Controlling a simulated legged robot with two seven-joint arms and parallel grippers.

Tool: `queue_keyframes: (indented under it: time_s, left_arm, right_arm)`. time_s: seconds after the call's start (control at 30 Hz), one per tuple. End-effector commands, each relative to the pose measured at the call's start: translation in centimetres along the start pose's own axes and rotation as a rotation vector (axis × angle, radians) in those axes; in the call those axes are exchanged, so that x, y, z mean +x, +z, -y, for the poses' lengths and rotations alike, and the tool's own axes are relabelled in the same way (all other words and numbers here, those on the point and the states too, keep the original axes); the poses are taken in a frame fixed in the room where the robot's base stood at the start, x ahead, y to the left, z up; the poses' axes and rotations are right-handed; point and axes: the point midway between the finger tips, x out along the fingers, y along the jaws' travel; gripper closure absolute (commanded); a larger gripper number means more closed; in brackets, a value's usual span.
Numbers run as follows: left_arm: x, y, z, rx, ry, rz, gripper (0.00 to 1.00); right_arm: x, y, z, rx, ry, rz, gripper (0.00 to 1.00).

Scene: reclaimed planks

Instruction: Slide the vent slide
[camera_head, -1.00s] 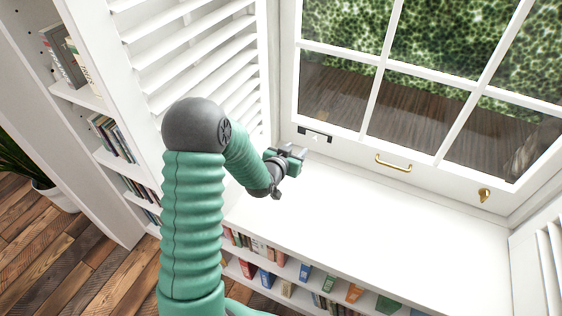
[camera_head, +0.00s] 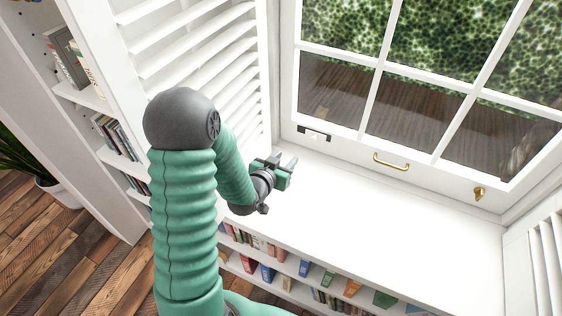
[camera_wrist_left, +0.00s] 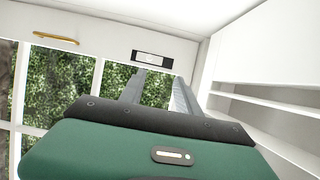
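The vent slide (camera_head: 314,134) is a small dark slot with a white piece near its middle. It sits low on the window's white bottom rail, at the left. The slot also shows in the left wrist view (camera_wrist_left: 152,58), ahead of the fingers, with black ends and a pale middle. My left gripper (camera_head: 287,163) is below and left of the vent in the head view, apart from it. In the left wrist view its two grey fingers (camera_wrist_left: 160,84) are spread with nothing between them. My right gripper is not in view.
A brass handle (camera_head: 390,162) and a brass latch (camera_head: 479,193) are on the window frame to the right. White louvred shutters (camera_head: 200,60) stand close on the left. The white sill (camera_head: 370,220) is clear, with books on shelves below it.

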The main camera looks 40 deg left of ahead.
Motion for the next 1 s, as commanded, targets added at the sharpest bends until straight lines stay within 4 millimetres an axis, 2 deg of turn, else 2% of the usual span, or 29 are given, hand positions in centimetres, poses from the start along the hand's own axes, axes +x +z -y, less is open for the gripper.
queue_keyframes:
  time_s: [0.3, 0.83, 0.93, 1.0]
  left_arm:
    - [-2.6, 0.0, 0.0, 0.001, 0.000, 0.000, 0.61]
    - [-2.8, 0.0, 0.0, 0.000, 0.000, 0.000, 0.61]
    - [-3.0, -0.4, 0.0, -0.001, 0.001, 0.001, 0.61]
    - [-3.3, -0.7, 0.0, -0.003, 0.002, 0.004, 0.61]
  right_arm:
    - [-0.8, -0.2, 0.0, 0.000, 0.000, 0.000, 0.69]
    - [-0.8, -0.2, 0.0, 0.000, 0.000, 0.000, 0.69]
    - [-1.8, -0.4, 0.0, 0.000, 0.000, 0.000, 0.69]
    - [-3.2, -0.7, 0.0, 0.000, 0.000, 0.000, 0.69]
